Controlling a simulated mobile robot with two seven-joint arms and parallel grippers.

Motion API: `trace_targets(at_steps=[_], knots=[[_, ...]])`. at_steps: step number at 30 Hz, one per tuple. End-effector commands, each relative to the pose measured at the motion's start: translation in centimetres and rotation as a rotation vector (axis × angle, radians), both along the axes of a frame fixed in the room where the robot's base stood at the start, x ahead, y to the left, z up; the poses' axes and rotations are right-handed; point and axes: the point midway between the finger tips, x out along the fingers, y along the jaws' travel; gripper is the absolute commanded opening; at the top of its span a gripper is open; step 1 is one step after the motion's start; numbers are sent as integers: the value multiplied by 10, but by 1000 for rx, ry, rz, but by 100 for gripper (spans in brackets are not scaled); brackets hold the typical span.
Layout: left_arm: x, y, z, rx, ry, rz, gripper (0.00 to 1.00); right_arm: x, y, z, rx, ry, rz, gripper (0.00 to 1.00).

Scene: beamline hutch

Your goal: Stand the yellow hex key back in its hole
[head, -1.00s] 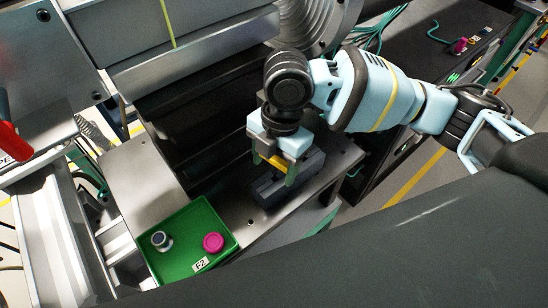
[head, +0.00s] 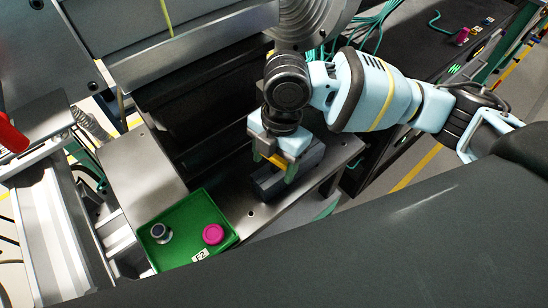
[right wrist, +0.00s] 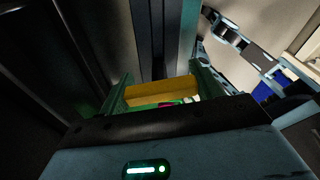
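My right gripper (head: 274,165) points down over a grey block (head: 307,160) on the metal table, with its green fingertips at the block. A yellow piece, which I take for the yellow hex key (right wrist: 160,92), spans the space between the two green fingers in the right wrist view. It seems to touch both fingers, so the gripper looks shut on it. In the head view only a thin yellow strip of it shows. Its lower end and any hole in the block are hidden by the gripper. My left gripper is not in view.
A green tray (head: 183,257) stands at the table's near left, holding a dark round knob (head: 161,233) and a pink round piece (head: 213,234). A dark machine housing rises behind the gripper. Green cables (head: 378,38) lie at the back right.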

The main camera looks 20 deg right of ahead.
Motion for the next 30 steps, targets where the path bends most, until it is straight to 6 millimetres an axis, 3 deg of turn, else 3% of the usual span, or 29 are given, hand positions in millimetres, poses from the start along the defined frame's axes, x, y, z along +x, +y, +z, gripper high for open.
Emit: trace_targets(at_steps=[1,6,16,30], knots=[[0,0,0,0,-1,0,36,0,0,0,0,0,0,71],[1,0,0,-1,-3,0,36,0,0,0,0,0,0,90],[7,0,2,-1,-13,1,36,0,0,0,0,0,0,90],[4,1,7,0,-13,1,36,6,-9,68,0,-4,0,90]])
